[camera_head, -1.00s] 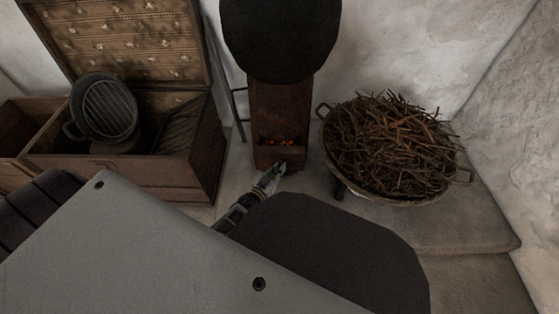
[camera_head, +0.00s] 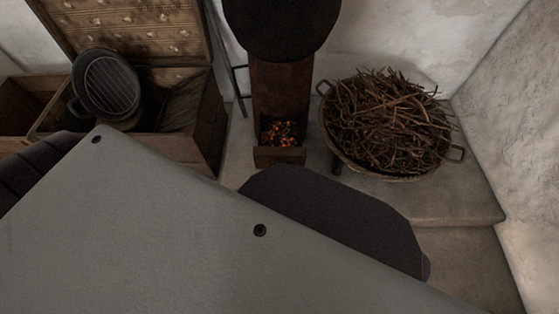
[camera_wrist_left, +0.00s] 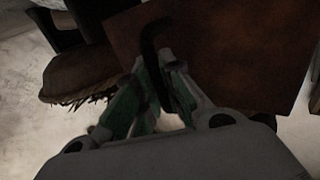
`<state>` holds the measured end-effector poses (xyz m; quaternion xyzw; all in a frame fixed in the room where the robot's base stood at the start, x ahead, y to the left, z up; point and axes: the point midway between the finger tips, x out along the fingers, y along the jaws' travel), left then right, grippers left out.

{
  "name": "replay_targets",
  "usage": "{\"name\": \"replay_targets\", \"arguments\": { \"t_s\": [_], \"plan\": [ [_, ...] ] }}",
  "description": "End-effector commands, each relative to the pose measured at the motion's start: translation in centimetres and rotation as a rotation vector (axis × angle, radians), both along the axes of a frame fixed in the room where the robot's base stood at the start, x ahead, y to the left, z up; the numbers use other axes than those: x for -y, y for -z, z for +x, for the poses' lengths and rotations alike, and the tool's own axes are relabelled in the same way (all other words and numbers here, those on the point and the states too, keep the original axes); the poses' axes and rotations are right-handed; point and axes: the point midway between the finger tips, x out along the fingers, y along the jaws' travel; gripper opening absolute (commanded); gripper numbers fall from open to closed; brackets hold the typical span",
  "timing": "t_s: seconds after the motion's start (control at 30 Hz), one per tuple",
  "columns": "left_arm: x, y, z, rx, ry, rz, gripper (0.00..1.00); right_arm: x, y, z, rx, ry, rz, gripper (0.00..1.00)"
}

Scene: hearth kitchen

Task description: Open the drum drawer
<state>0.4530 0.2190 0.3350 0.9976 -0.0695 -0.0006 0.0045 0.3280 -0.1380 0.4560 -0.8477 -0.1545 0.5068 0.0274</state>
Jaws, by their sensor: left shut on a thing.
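The drum drawer (camera_head: 279,157) is at the foot of the rusty drum stand in the head view. It stands out from the stand, and glowing embers (camera_head: 283,132) show inside it. In the left wrist view, the rusty brown drawer front (camera_wrist_left: 245,45) fills the upper right, with a dark curved handle (camera_wrist_left: 149,42) on it. My left gripper (camera_wrist_left: 164,62) is shut on this handle. In the head view, my own body hides the left gripper. My right gripper is in neither current view.
The dark round drum (camera_head: 280,28) sits above the stand. A wide basket of twigs (camera_head: 390,125) stands to its right on a stone ledge (camera_head: 460,200). An open wooden chest (camera_head: 207,130) with a grilled pot (camera_head: 105,85) is to the left.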

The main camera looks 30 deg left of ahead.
Motion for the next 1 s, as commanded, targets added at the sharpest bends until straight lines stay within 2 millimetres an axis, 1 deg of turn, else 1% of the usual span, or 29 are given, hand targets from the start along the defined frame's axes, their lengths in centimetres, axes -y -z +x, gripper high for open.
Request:
{"name": "replay_targets", "arguments": {
  "t_s": [0.1,0.43,0.47,0.5,0.53,0.83,1.0],
  "plan": [
    [0.06,-0.02,-0.27,0.0,-0.001,0.0,0.0,0.06,-0.27,0.01,-0.003,-0.002,-0.004,0.4],
    [0.08,0.01,-0.31,0.001,-0.001,0.0,0.0,0.09,-0.25,0.01,-0.004,-0.002,-0.005,0.4],
    [0.08,0.01,-0.3,0.001,-0.001,0.0,0.13,0.09,-0.25,0.01,-0.004,-0.002,-0.005,0.4],
    [0.08,0.01,-0.3,0.001,-0.001,0.0,0.18,0.09,-0.26,0.02,-0.004,-0.002,-0.005,0.4],
    [0.08,0.01,-0.3,0.001,-0.001,0.0,0.19,0.1,-0.26,0.02,-0.004,-0.002,-0.005,0.4],
    [0.11,0.01,-0.31,0.001,0.0,0.0,0.19,0.07,-0.22,-0.03,-0.002,-0.004,-0.005,0.4],
    [0.07,0.02,-0.68,0.0,0.0,0.0,0.19,0.07,-0.22,-0.03,-0.003,-0.003,-0.005,0.4]
  ]
}}
